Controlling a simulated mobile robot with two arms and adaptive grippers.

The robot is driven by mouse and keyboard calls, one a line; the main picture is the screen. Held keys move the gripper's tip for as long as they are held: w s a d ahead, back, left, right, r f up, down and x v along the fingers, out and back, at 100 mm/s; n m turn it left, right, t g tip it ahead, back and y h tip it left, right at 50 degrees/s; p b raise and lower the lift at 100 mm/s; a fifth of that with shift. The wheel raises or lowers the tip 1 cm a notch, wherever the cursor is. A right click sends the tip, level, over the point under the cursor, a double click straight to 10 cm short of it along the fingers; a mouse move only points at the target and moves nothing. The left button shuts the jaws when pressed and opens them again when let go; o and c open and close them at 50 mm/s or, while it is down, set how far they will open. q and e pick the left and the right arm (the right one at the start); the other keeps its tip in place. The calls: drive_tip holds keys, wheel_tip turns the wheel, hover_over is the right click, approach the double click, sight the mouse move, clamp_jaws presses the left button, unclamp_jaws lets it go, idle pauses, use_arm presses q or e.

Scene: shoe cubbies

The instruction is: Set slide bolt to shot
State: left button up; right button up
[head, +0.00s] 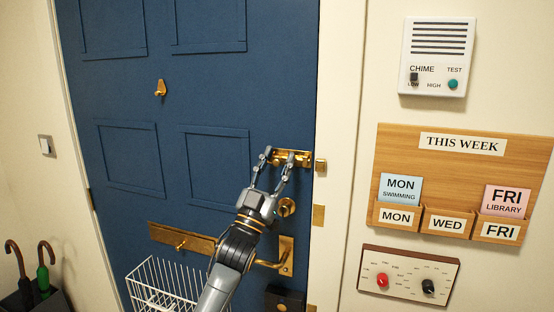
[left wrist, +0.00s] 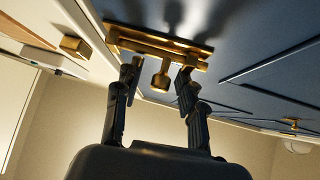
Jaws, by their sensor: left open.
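The brass slide bolt (head: 300,158) is on the right edge of the blue door, above the round lock. Its brass keeper (head: 320,165) is on the door frame just to the right. In the left wrist view the bolt's plate (left wrist: 195,61) spans the top, and its knob (left wrist: 161,76) sticks out toward me. The keeper (left wrist: 75,47) is to the left there, with a gap between it and the bolt assembly. My left gripper (head: 279,154) is open at the bolt. Its fingertips (left wrist: 157,76) are on either side of the knob, with space around it. My right gripper is not in view.
Below the bolt are a round lock (head: 287,207) and a door handle (head: 285,257). A white wire basket (head: 160,285) hangs low on the door. On the right wall are a chime box (head: 437,58), a wooden week board (head: 400,150) and a knob panel (head: 408,275).

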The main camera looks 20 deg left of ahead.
use_arm(q)
drive_tip(key=shift+h, duration=0.3)
clamp_jaws()
drive_tip(key=d, duration=0.3)
drive_tip(key=shift+d+b, duration=0.1)
drive_tip(key=shift+b, duration=0.2)
drive_tip(key=shift+c, duration=1.3)
unclamp_jaws()
drive_tip(key=shift+s, duration=0.1)
drive_tip(key=shift+o, duration=1.3)
drive_tip(key=shift+d, duration=0.25)
